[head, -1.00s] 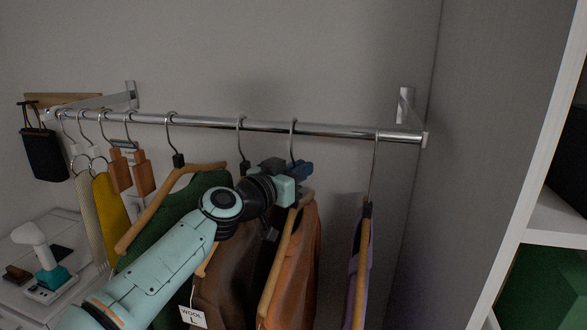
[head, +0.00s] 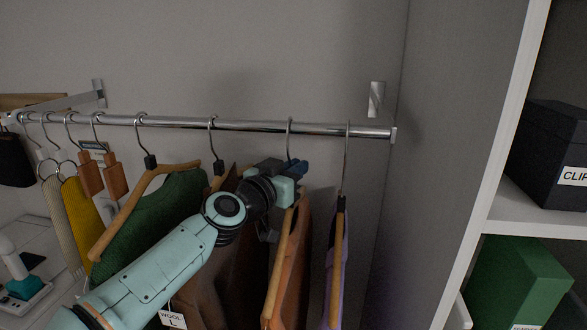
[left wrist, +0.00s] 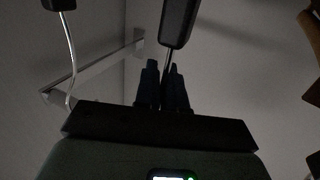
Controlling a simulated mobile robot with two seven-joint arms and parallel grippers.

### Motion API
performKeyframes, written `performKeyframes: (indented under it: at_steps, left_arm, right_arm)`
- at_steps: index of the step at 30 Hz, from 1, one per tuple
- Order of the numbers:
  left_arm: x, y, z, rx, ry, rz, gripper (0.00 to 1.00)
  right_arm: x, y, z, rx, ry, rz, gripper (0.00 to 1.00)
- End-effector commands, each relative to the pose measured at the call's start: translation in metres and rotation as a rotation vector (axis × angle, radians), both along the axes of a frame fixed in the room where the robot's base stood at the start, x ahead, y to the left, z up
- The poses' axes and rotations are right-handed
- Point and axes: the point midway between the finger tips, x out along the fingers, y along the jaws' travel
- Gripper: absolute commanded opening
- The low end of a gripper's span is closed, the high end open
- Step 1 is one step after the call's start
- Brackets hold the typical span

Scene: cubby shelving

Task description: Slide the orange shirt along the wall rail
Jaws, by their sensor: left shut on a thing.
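The orange shirt (head: 296,255) hangs on a wooden hanger from the chrome wall rail (head: 255,127), between the brown garment and the purple one. Its hook is over the rail. My left gripper (head: 298,169) is at the hanger's neck just below the rail, shut on the hanger. In the left wrist view its dark fingers (left wrist: 166,85) close around a thin metal hook stem beside a black collar (left wrist: 179,22). My arm covers part of the brown garment. My right gripper is not in view.
A purple garment (head: 342,255) hangs to the right, near the rail's end bracket (head: 377,99). The brown garment (head: 215,265) and a green one (head: 150,215) hang to the left. Free rail lies on both sides of the orange shirt's hook. A white shelf (head: 535,222) stands at right.

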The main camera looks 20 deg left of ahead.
Motion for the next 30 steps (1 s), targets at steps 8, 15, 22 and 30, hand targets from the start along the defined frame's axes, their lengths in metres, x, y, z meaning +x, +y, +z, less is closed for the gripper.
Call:
performKeyframes:
  at_steps: [8,15,22,30]
  left_arm:
    - [0.000,0.000,0.000,0.000,-0.001,0.000,0.29]
    - [0.000,0.001,0.000,0.000,-0.001,0.000,0.39]
    - [-0.012,0.002,-0.002,0.000,0.000,0.001,0.39]
    - [-0.069,0.011,-0.005,0.003,0.000,0.003,0.39]
  right_arm:
    - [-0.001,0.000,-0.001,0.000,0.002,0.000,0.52]
    - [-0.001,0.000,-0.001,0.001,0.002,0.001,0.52]
    - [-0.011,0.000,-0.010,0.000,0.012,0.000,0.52]
    - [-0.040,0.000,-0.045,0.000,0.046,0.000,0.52]
